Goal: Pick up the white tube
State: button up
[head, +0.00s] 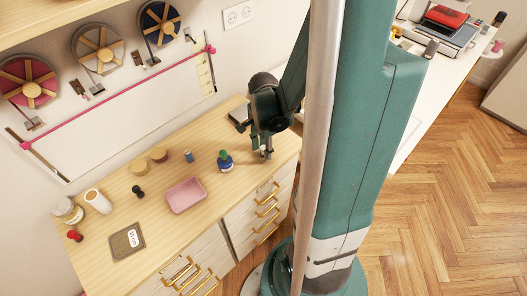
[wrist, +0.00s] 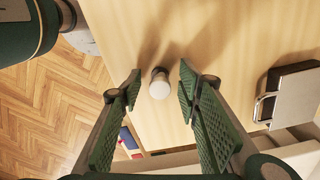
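My gripper (wrist: 158,82) is open over the wooden tabletop, its two green padded fingers apart with a gap on both sides of a small cylinder. This small cylinder (wrist: 159,88), with a white round end and a greyish body, stands between the fingertips in the wrist view. It may be the white tube; it is mostly hidden by my gripper (head: 263,152) in the head view. A larger white cylinder (head: 98,201) lies at the left end of the table in the head view.
A green bottle with a blue cap (head: 225,161) stands left of my gripper. The table (head: 165,220) ends above drawers.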

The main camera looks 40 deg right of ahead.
aim_at(264, 147)
jog(key=shift+c, duration=0.7)
jog(key=c, duration=0.8)
jog(key=shift+r, duration=0.15)
jog(key=shift+r+p, duration=0.95)
jog(key=shift+r, duration=3.9)
